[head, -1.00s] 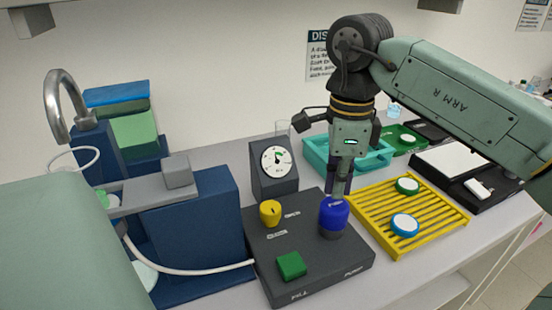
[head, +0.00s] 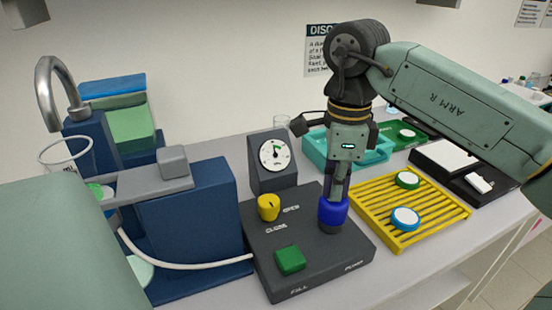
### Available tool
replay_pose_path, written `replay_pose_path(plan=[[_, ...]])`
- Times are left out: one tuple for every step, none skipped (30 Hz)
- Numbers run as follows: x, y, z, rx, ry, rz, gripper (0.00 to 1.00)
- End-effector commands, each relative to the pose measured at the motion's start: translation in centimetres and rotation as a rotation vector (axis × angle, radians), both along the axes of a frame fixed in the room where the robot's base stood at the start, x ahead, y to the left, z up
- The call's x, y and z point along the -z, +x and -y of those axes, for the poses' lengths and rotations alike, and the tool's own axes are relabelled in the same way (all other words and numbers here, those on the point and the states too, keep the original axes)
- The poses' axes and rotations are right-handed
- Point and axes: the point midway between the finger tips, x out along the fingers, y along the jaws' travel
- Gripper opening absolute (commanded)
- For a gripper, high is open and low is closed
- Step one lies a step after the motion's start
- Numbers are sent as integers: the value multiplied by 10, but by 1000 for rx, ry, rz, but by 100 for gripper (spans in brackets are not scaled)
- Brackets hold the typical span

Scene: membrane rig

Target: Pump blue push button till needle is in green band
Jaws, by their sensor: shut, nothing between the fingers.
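The blue push button (head: 333,213) stands at the right rear of the dark control box (head: 318,258). My gripper (head: 335,194) is shut and points straight down, its fingertips at the top of the blue button. They look in contact, but I cannot be sure. The gauge (head: 275,156) stands behind the box, with a white dial and a small green band near the top. Its dark needle points roughly upward, close to the green band; the dial is too small to tell whether it lies inside.
A yellow knob (head: 268,208) and a green button (head: 289,260) share the box. A yellow rack (head: 443,228) with two round lidded pieces is close on the right. A teal tray (head: 316,148) stands behind. A pale tube (head: 190,265) runs to the box from the blue rig (head: 200,220).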

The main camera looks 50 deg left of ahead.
Motion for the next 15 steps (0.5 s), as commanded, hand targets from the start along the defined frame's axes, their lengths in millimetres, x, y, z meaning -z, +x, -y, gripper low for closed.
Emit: replay_pose_path(plan=[[6, 0, 0, 0, -1, -1, 0], [8, 0, 0, 0, -1, -1, 0], [10, 0, 0, 0, -1, -2, 0], [12, 0, 0, 0, -1, -2, 0], [14, 0, 0, 0, -1, -2, 0], [16, 0, 0, 0, -1, -2, 0], [18, 0, 0, 0, -1, -2, 0], [20, 0, 0, 0, -1, -2, 0], [23, 0, 0, 0, -2, -2, 0], [24, 0, 0, 0, -2, -2, 0], [21, 0, 0, 0, -1, -2, 0], [20, 0, 0, 0, -1, -2, 0], [19, 0, 0, 0, -1, -2, 0], [18, 0, 0, 0, -1, -2, 0], [15, 0, 0, 0, -2, -1, 0]])
